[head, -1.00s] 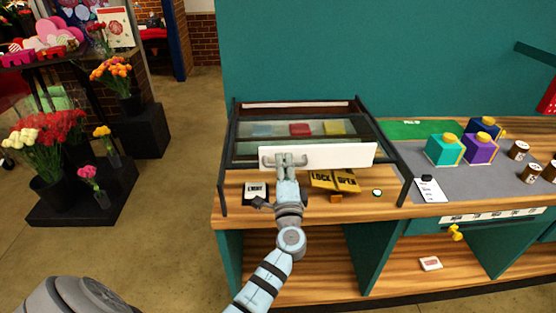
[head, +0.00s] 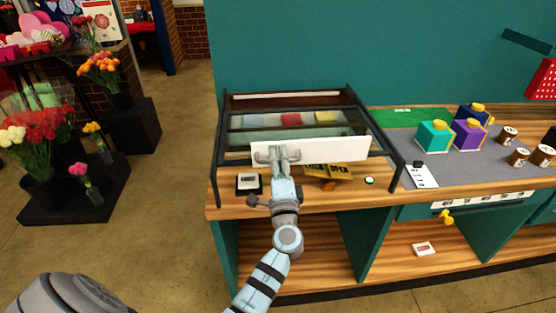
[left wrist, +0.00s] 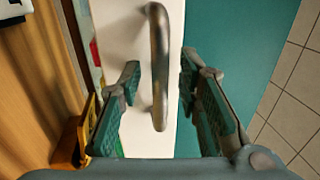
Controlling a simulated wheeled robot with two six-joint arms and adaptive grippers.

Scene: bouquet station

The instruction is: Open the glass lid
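The glass lid (head: 331,130) lies over the case on the counter, with a white front panel (head: 335,149) that carries a metal bar handle (head: 263,157). In the left wrist view the handle (left wrist: 160,70) stands out from the white panel (left wrist: 115,25). My left gripper (head: 285,156) is at the handle. In the left wrist view its two fingers (left wrist: 160,75) are apart, one on each side of the bar, with gaps visible between bar and fingers. The lid looks down or nearly so. My right gripper is not in view.
Under the panel's front edge are a yellow lock/open sign (head: 330,172), a small dark box (head: 248,184) and a round green-white button (head: 369,180). Coloured blocks (head: 433,137) and brown spools (head: 517,157) stand on the right. Flower buckets (head: 43,185) are on the left.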

